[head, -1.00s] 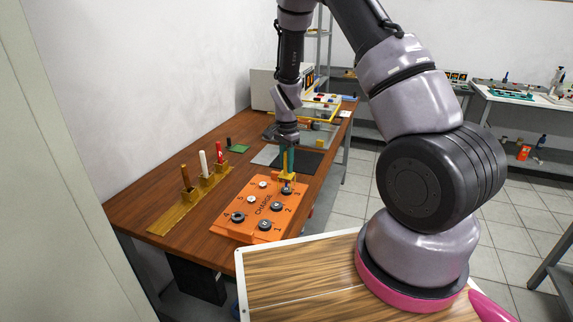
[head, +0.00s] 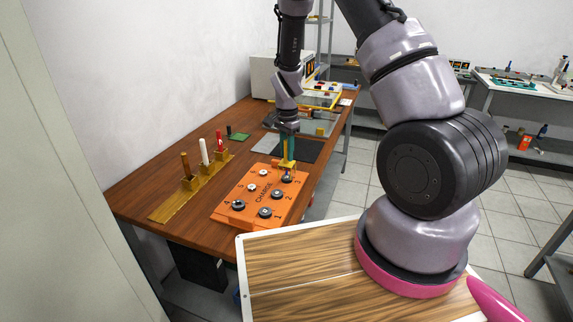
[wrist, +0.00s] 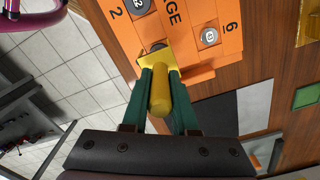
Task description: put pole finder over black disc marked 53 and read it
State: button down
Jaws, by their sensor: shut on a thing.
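The orange board (head: 236,214), lettered CHARGE, lies on the brown table with numbered seats holding several discs. Dark discs sit by number 2 (head: 276,194), number 1 (head: 264,211) and number 4 (head: 239,204). I cannot read their markings surely. My gripper (head: 287,158) has green fingers and is shut on the yellow pole finder (wrist: 160,92), above the seat by number 3. A dark disc (head: 287,180) shows under it there; in the wrist view the finder mostly hides it. I cannot tell whether finder and disc touch. No reading is visible.
A brass rack (head: 166,212) with brown, white and red rods stands left of the board. A dark mat (head: 298,150) lies behind it, a green plate (head: 238,137) farther left. A grey-white instrument (head: 264,75) stands at the back. The table's right edge is close to the board.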

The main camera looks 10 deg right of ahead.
jog(key=shift+r, duration=0.1)
jog(key=shift+r, duration=2.9)
